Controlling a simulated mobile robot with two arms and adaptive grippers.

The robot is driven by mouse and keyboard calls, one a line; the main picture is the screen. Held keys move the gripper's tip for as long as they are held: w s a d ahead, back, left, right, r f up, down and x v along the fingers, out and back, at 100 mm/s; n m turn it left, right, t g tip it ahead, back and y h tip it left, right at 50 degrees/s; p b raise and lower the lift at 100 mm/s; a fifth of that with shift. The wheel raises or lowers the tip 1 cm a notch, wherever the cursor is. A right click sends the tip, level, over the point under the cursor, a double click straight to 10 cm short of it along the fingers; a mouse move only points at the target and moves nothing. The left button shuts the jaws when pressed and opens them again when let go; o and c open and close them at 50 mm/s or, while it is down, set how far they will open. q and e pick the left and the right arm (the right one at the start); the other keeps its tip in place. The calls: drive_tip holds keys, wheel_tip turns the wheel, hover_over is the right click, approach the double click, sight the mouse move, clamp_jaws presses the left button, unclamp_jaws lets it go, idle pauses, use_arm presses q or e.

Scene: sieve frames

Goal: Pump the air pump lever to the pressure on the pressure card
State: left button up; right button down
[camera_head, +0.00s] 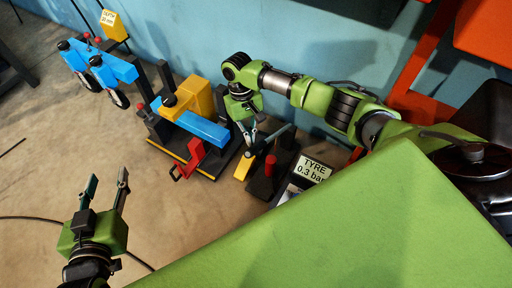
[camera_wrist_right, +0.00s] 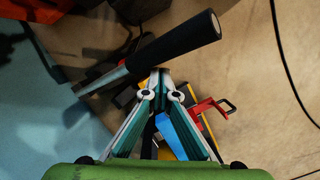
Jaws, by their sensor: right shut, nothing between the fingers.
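The pressure card (camera_head: 311,170) reads "TYRE 0.3 bar" and stands at the right of the pump. The air pump appears to be the dark base (camera_head: 262,187) with a red upright part (camera_head: 270,166) and a yellow piece (camera_head: 243,167). Its lever (camera_head: 274,137) slants above the base; in the right wrist view the black grip and grey shaft (camera_wrist_right: 175,47) cross above my fingertips. My right gripper (camera_head: 249,141) is shut and empty beside the lever; its tips (camera_wrist_right: 160,76) meet in the wrist view. No gauge reading is legible. My left gripper (camera_head: 107,180) is open and empty over the floor.
A blue, yellow and black machine (camera_head: 203,128) with a red handle stands left of the pump. Another blue device (camera_head: 105,68) with a yellow card is further left. A green surface (camera_head: 330,240) fills the front right. The left floor is mostly clear, with a black cable.

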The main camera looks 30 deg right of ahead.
drive_tip(key=v, duration=1.1)
drive_tip(key=shift+r, duration=0.35)
